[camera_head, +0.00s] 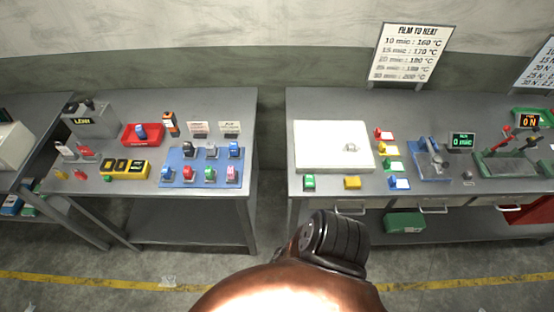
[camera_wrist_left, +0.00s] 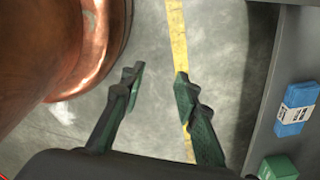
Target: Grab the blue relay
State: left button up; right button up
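On the left table, a blue board (camera_head: 198,164) holds two rows of small coloured blocks. A blue block (camera_head: 235,149) stands at the right end of its back row; it looks like a blue relay, but it is small in view. A blue item (camera_head: 141,131) also lies in the red tray (camera_head: 128,141). My left gripper (camera_wrist_left: 159,76) is open and empty above the floor in the left wrist view, away from the board. My right gripper is not in view.
The left table also holds a grey box (camera_head: 90,118) and a yellow-black device (camera_head: 124,168). A gap separates it from the right table, which carries a white plate (camera_head: 334,146) and several coloured blocks. In the left wrist view, a shelf edge (camera_wrist_left: 270,75) runs along the right.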

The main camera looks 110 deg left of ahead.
aim_at(234, 147)
jog(key=i, duration=1.55)
jog(key=u, duration=5.25)
